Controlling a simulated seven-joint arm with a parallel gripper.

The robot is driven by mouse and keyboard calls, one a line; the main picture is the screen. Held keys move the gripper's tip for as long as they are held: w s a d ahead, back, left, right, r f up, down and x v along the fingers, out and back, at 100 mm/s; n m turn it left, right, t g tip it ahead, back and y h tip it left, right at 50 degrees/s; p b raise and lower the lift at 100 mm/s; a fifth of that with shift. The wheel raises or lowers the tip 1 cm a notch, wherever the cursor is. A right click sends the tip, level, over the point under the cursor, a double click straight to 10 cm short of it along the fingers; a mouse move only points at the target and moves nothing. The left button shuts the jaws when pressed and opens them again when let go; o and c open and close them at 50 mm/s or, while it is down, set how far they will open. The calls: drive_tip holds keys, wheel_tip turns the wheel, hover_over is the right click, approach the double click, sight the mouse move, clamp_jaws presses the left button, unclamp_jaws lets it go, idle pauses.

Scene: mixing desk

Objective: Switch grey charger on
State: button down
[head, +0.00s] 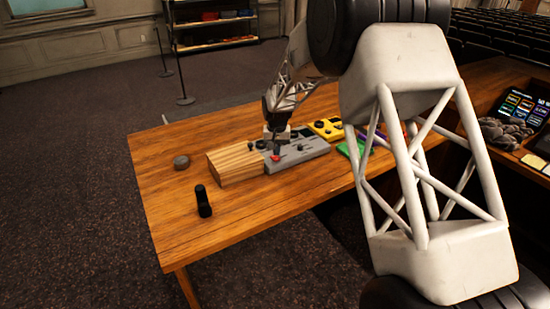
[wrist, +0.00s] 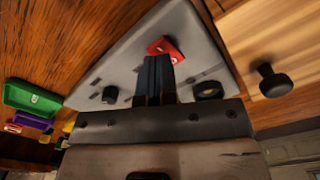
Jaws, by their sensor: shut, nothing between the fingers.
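The grey charger (head: 313,148) lies on the wooden table, with black knobs and a red switch (head: 275,158) on its top. In the wrist view the charger's grey face (wrist: 125,60) fills the middle, with the red switch (wrist: 168,48) near its far part. My gripper (head: 276,152) points down over the charger's left end. In the wrist view my gripper (wrist: 157,60) is shut and empty, its fingertips right beside the red switch. I cannot tell whether they touch it. The switch's on or off position is not clear.
A wooden block (head: 235,167) with a black knob (wrist: 272,82) stands against the charger's left end. A yellow device (head: 325,129) and a green one (head: 352,149) lie to the right. A black object (head: 203,201) and a grey round piece (head: 181,161) are on the left tabletop.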

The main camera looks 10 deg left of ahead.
sight(277, 159)
drive_tip(key=shift+f, duration=1.25)
idle(1.2)
drive_tip(key=shift+r, duration=0.1)
drive_tip(key=shift+r, duration=3.4)
